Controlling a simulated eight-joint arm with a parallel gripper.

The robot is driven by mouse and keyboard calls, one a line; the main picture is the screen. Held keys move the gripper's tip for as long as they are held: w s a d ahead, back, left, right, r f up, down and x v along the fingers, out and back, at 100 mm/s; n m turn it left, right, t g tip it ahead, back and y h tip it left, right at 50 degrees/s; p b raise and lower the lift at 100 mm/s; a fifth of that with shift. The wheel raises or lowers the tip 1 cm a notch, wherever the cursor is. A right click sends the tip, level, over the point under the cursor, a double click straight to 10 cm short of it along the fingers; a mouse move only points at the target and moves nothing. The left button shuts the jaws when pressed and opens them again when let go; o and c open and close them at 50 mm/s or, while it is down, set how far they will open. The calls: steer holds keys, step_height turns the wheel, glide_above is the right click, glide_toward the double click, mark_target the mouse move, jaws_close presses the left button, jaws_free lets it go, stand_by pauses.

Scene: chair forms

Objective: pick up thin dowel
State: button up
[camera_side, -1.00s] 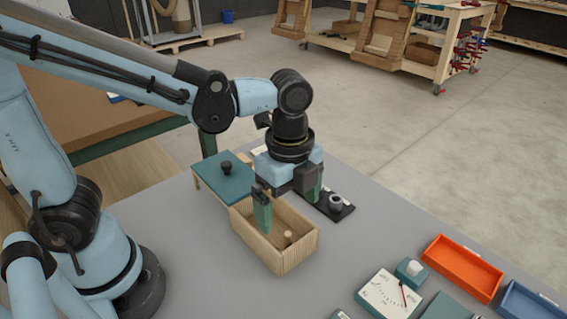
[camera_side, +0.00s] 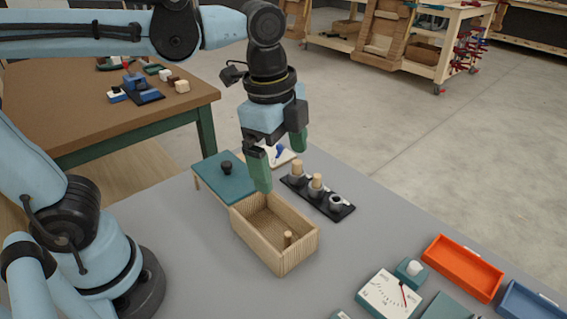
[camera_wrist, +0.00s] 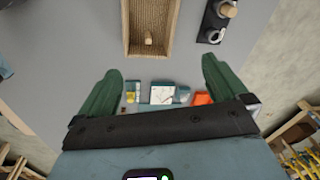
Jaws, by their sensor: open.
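A thin pale dowel (camera_side: 288,238) stands in the near end of the open wooden box (camera_side: 240,226); it also shows in the wrist view (camera_wrist: 148,40). Two thicker-looking pale dowels (camera_side: 297,168) (camera_side: 316,181) stand in a black rack (camera_side: 347,210), whose nearest holder (camera_side: 336,202) is a grey ring that looks empty. My gripper (camera_side: 281,168) is open and empty above the far end of the box and the rack, clear of both. In the wrist view the green fingers (camera_wrist: 162,66) are spread wide with nothing between them.
A teal lid (camera_side: 215,178) with a black knob lies beyond the box. A white dial gauge (camera_side: 388,294), an orange tray (camera_side: 463,268) and a blue tray (camera_side: 530,302) are at the near right. Grey tabletop between box and trays is clear.

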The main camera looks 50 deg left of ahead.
steer(key=a+f+n+t, duration=0.4)
steer(key=a+n, duration=0.4)
steer(key=n, duration=0.4)
steer(key=shift+a+f+n+t, duration=0.3)
steer(key=shift+a+n+t, duration=0.1)
steer(key=shift+t, duration=0.1)
steer(key=shift+s+a+f+n, duration=0.15)
steer(key=shift+a+n, duration=0.15)
steer(key=shift+n, duration=0.3)
steer(key=shift+c, duration=0.3)
steer(key=shift+a+f+n+t, duration=0.1)
steer(key=shift+a+n+t, duration=0.1)
steer(key=shift+n+t, duration=0.15)
steer(key=c, duration=1)
